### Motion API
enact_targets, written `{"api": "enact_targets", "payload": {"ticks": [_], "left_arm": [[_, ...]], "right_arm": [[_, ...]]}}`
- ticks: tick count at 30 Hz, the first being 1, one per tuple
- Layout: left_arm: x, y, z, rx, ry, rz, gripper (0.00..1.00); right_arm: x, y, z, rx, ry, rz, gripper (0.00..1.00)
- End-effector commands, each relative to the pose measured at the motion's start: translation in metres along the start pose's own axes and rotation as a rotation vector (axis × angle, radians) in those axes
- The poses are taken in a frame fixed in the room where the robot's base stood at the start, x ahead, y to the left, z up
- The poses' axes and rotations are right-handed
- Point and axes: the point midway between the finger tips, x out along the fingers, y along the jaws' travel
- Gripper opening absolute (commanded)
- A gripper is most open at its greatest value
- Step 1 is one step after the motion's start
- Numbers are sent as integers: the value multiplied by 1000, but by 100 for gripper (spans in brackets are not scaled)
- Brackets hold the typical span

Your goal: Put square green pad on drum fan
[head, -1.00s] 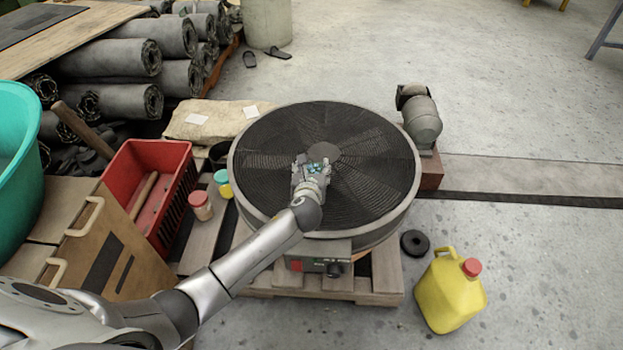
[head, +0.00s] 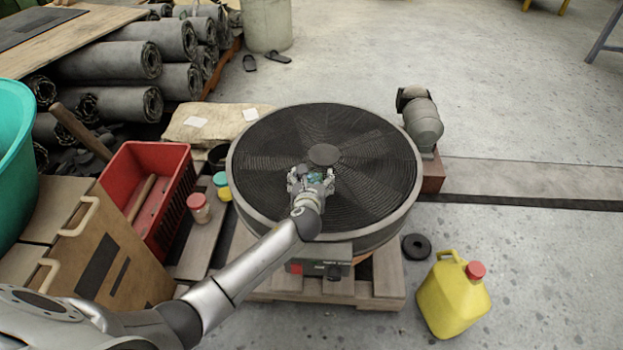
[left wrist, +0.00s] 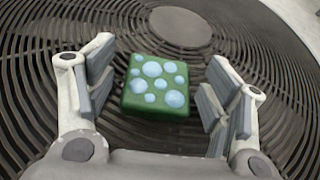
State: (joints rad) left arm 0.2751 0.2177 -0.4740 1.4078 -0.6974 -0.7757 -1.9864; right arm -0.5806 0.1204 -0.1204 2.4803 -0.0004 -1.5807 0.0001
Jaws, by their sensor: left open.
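The square green pad (left wrist: 156,87), with light blue round spots on top, lies on the dark grille of the drum fan (left wrist: 215,45), just in front of the round hub. In the left wrist view my left gripper (left wrist: 158,95) is open, with one finger on each side of the pad and a gap to both. In the head view the left gripper (head: 311,180) is over the drum fan (head: 370,150), and a bit of the green pad (head: 315,178) shows between its fingers. My right gripper is not in view.
A red crate (head: 183,160) and small jars (head: 198,205) stand left of the fan. A yellow jug (head: 450,300) and a black ring (head: 415,246) are on the floor at right. A grey motor (head: 424,122) stands behind right.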

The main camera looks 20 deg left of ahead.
Motion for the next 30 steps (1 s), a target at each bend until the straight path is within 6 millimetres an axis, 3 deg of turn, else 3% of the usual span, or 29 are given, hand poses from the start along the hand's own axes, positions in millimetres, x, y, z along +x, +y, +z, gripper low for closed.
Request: {"api": "enact_targets", "payload": {"ticks": [8,14,21,30], "left_arm": [[-6,0,3,1,1,0,74],[-39,0,4,1,1,-2,74],[-79,0,4,1,0,-1,74],[-113,0,3,0,0,0,74]], "right_arm": [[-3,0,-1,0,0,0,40],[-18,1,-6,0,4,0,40],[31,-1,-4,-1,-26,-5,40],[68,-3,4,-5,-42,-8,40]]}}
